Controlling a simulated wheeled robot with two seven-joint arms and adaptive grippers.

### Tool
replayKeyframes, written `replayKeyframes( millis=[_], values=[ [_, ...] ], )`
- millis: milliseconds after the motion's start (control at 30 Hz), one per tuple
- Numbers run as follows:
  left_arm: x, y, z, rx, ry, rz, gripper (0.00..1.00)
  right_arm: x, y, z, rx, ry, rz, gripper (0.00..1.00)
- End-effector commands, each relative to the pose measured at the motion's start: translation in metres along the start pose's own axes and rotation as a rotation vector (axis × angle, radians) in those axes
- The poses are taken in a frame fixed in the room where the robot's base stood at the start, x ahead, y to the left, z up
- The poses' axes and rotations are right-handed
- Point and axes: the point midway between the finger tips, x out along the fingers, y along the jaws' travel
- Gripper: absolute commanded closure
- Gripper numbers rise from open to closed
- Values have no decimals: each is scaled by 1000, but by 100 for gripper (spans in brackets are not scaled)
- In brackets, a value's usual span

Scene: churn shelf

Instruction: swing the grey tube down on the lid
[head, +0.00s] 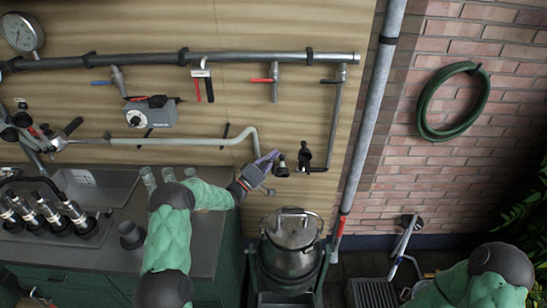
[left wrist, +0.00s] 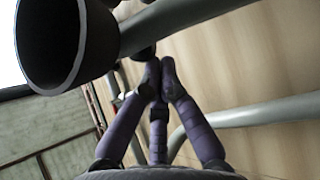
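The grey tube (head: 185,141) runs along the wall panel and bends down at its right end beside my left gripper. My left gripper (head: 275,157) is by that bend, left of a small black fitting (head: 282,168). In the left wrist view my left gripper's (left wrist: 160,66) purple fingertips come together, with nothing visible between them. A grey tube (left wrist: 255,112) passes behind the fingers there; I cannot tell whether they touch. The lid (head: 291,229) is on the metal churn (head: 290,262), below and right of the gripper. My right gripper is outside the view.
A dark open cup-shaped end (left wrist: 62,45) is close to the left wrist camera. A black valve (head: 304,157) is on the wall right of the gripper. A thick upright pipe (head: 367,120) stands to the right. The counter (head: 205,225) is to the left.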

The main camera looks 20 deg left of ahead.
Motion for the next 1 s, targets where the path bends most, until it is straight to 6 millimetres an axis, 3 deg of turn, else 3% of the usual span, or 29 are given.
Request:
replayKeyframes(
  millis=[100,400,1000],
  values=[
    [-11,-2,11,12,-3,14,100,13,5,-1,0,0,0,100],
    [-27,-2,27,12,-3,13,100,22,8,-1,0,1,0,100],
    [-33,-3,32,12,-3,13,100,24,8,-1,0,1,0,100]
  ],
)
